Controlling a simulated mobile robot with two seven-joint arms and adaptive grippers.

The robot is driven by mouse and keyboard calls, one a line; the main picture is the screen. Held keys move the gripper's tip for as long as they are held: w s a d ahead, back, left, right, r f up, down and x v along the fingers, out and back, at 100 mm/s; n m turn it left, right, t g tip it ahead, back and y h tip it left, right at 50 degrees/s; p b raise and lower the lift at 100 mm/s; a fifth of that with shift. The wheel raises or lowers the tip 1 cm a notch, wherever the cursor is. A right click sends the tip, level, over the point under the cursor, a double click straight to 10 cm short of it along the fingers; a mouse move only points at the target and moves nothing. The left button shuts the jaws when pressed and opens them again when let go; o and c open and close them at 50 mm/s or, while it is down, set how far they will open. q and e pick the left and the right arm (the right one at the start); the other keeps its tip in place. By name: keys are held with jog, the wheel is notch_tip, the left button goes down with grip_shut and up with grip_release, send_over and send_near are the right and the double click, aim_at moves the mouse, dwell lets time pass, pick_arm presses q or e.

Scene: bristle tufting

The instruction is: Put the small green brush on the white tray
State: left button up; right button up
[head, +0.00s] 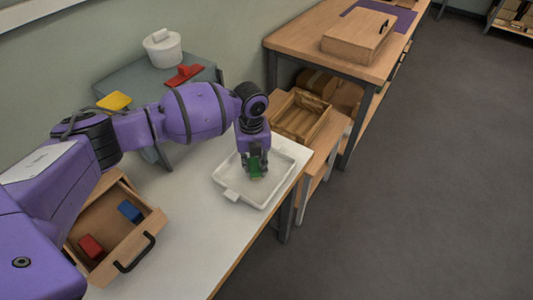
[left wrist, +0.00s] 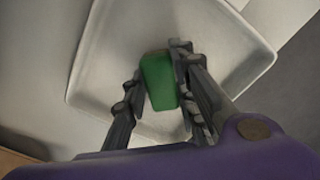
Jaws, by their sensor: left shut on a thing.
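The small green brush (head: 254,168) is in my left gripper (head: 255,172). In the left wrist view the brush (left wrist: 158,80) shows as a green block between the two dark fingers of the gripper (left wrist: 160,90). The gripper is shut on it. The white tray (head: 233,196) lies on the white table, and the brush is over its inside. The tray's floor and rim also fill much of the left wrist view (left wrist: 110,70). I cannot tell whether the brush touches the tray floor. My right gripper is not in view.
An open wooden drawer (head: 148,228) holds a red brush (head: 91,247) and a blue brush (head: 130,211). A grey stand behind holds a white tub (head: 163,50), a red item (head: 184,75) and a yellow item (head: 114,101). A wooden crate (head: 299,118) stands right of the tray.

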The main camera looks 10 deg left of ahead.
aim_at(254, 163)
pick_arm(q)
jog(key=shift+f, duration=0.15)
jog(key=o, duration=1.1)
notch_tip(254, 163, up, 12)
jog(key=shift+r, duration=0.2)
